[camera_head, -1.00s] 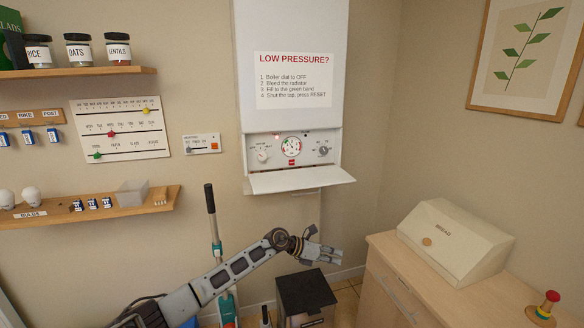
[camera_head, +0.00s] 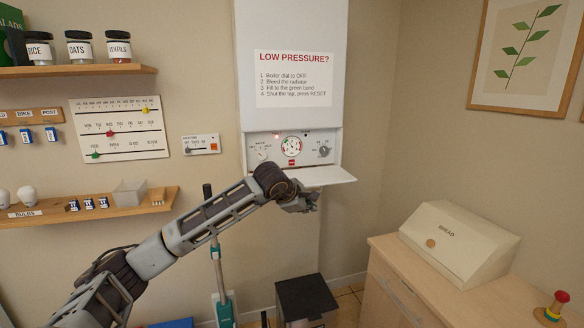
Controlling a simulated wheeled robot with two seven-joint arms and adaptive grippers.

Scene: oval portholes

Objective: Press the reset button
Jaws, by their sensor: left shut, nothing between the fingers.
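The white boiler (camera_head: 291,105) hangs on the wall with a printed LOW PRESSURE sign on its front. Its control panel holds a round gauge (camera_head: 291,147), a left dial (camera_head: 263,155), a right dial (camera_head: 324,152) and a small red button (camera_head: 291,163) under the gauge. The boiler's flap (camera_head: 325,178) is folded down below the panel. My left gripper (camera_head: 312,203) is shut and empty, just below the flap and to the right of the panel's middle. My left wrist hides the flap's left part. My right gripper is not in view.
A wooden cabinet with a bread box (camera_head: 459,243) stands at the right. A black-topped bin (camera_head: 305,297) stands below the boiler. Shelves with jars and bulbs line the left wall. A small thermostat (camera_head: 201,144) is left of the boiler. The wall to the panel's right is clear.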

